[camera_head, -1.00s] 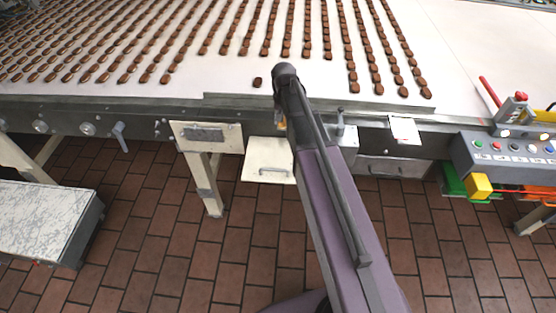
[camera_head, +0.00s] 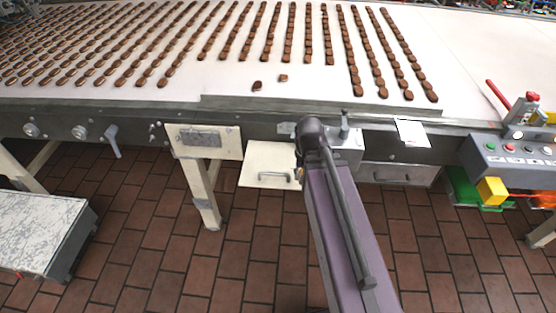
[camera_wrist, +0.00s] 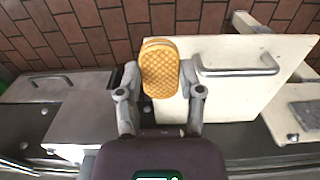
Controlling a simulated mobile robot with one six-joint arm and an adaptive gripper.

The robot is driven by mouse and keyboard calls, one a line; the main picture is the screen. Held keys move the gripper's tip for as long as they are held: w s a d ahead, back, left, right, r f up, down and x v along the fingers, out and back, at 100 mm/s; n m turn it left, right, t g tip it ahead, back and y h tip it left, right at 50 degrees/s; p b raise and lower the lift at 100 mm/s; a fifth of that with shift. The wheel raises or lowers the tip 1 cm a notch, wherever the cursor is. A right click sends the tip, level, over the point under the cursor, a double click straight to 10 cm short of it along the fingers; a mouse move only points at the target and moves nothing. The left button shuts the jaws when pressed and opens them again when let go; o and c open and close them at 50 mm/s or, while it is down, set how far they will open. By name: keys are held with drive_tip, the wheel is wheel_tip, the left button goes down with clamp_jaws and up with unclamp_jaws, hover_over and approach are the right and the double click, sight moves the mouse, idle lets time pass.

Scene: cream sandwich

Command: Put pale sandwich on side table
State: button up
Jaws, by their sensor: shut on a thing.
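The pale sandwich (camera_wrist: 159,68) is an oval, golden-tan biscuit with a waffle pattern. In the wrist view it stands between the two fingers of my gripper (camera_wrist: 160,90), which is shut on it. In the head view my arm hides the gripper and the sandwich, near the front edge of the conveyor. The side table (camera_head: 40,232), with a marbled white top, stands at the far left of the head view, well left of my arm. The part of its top in view is bare.
The white conveyor (camera_head: 455,60) carries rows of brown biscuits. Two loose brown biscuits (camera_head: 257,86) lie near its front edge. A cream panel with a handle (camera_head: 262,158) and a control box (camera_head: 510,155) are at its front.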

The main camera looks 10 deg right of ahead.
drive_tip(key=shift+w, duration=0.15)
drive_tip(key=b, duration=0.1)
hover_over(277, 160)
drive_tip(key=s, duration=0.1)
drive_tip(key=shift+s+d+f, duration=0.1)
drive_tip(key=shift+d+f, duration=0.05)
drive_tip(key=shift+f, duration=0.55)
drive_tip(key=shift+w, duration=0.55)
drive_tip(key=shift+w+a+f+b, duration=0.1)
drive_tip(key=shift+a+f+b, duration=0.15)
drive_tip(key=shift+f+b, duration=1.6)
drive_tip(key=shift+b, duration=0.15)
drive_tip(key=shift+f, duration=0.15)
drive_tip(key=o, duration=0.8)
